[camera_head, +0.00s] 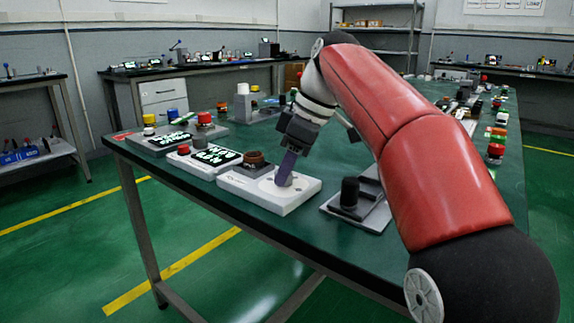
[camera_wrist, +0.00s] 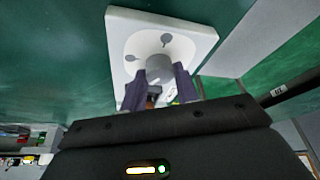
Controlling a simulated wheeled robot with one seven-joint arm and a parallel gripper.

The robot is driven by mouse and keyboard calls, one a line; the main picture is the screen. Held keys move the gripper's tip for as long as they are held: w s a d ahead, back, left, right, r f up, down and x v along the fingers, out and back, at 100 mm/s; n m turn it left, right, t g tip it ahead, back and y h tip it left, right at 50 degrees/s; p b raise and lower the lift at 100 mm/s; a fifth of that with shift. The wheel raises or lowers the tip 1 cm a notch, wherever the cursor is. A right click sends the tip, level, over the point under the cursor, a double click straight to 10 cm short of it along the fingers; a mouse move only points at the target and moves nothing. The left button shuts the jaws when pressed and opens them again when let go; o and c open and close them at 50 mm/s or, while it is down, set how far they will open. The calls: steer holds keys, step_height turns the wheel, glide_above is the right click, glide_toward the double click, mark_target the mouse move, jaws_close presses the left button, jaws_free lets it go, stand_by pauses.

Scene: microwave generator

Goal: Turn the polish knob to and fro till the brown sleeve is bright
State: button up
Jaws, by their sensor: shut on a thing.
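The polish knob (camera_wrist: 160,68) is a grey round knob on a white box (camera_head: 299,203) near the table's front edge. My gripper (camera_head: 285,177) reaches down onto it from above, tilted. In the wrist view my gripper (camera_wrist: 160,80) has its two dark purple fingers on either side of the knob, shut on it. The brown sleeve (camera_head: 255,158) is a dark, dull brown ring at the back left of the same box. In the wrist view a small brown patch shows between the fingers, partly hidden; I cannot tell if it is the sleeve.
To the left stands a panel with a lit display (camera_head: 214,155) and a red button (camera_head: 183,150). To the right is a grey plate with a black knob (camera_head: 349,193). Several small devices line the table's right side.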

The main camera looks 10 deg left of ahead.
steer(key=m, duration=0.2)
steer(key=m+t+p, duration=0.1)
steer(key=m, duration=0.1)
steer(key=m+t+h+p, duration=0.1)
steer(key=m, duration=0.1)
steer(key=shift+s+a+r+m, duration=0.1)
steer(key=shift+s+m, duration=0.15)
steer(key=shift+m, duration=0.05)
steer(key=shift+a+m+t+h+p, duration=0.1)
steer(key=shift+m+t+h+p, duration=0.45)
steer(key=shift+m, duration=0.75)
steer(key=shift+m+t+h+p, duration=0.2)
steer(key=shift+m+p, duration=0.5)
steer(key=shift+m, duration=0.6)
steer(key=o, duration=1)
steer(key=shift+c, duration=0.2)
steer(key=p+v, duration=0.1)
steer(key=v, duration=0.6)
steer(key=shift+s+r, duration=0.25)
